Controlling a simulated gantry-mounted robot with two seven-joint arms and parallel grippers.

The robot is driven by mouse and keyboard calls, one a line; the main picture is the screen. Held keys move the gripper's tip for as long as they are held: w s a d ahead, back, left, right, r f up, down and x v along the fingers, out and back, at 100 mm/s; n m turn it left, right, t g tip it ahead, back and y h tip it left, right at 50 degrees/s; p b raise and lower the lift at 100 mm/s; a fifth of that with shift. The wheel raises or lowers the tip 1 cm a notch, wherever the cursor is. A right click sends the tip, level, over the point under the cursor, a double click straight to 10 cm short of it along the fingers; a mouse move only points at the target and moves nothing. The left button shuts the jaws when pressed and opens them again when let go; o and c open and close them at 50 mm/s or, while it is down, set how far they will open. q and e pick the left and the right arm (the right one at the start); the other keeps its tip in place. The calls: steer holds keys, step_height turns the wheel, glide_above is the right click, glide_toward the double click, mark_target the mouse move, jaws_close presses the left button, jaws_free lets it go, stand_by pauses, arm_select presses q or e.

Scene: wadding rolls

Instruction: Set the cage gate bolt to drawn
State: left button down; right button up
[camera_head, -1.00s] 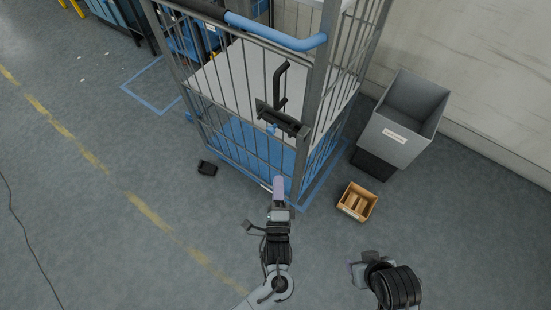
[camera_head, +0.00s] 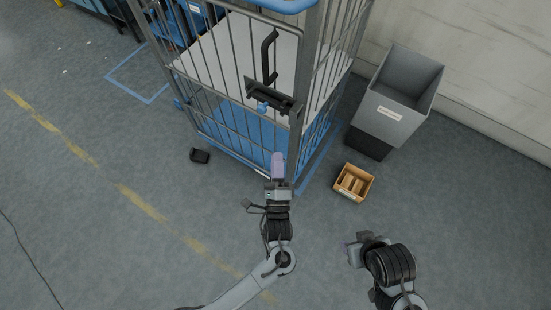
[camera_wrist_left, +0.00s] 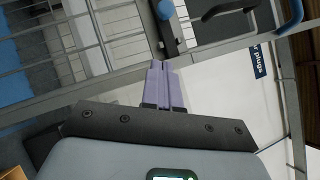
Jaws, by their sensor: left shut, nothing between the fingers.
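The cage gate (camera_head: 215,85) is a grey barred panel with a blue lower part. Its bolt is a dark housing (camera_head: 268,95) near the gate's right edge, with a blue knob (camera_head: 262,107) below it and a black bent handle (camera_head: 269,55) above. In the left wrist view the blue knob (camera_wrist_left: 165,9) is at the top, just beyond my fingertips. My left gripper (camera_head: 277,160) is shut and empty, its purple fingers pointing toward the bolt and apart from it. My right gripper (camera_head: 350,252) hangs at lower right, away from the gate; its finger gap is unclear.
The cage's grey corner post (camera_head: 298,130) stands right of the bolt. A grey bin (camera_head: 395,108) and an orange box with contents (camera_head: 354,182) are to the right. A small black object (camera_head: 200,156) lies on the floor at left. Floor before the gate is otherwise mostly clear.

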arm_select(q)
steer(key=w+a+r+b, duration=0.2)
steer(key=w+r, duration=0.2)
steer(key=w, duration=0.6)
steer(key=shift+a+r+b, duration=0.2)
steer(key=shift+a+b, duration=0.05)
steer(key=shift+b, duration=0.1)
steer(key=w+a+p, duration=0.1)
steer(key=a+p, duration=0.1)
steer(key=w+a, duration=0.1)
steer(key=a, duration=0.1)
steer(key=shift+w+a+f+p, duration=0.1)
steer(key=shift+w+p, duration=0.2)
steer(key=shift+p, duration=0.1)
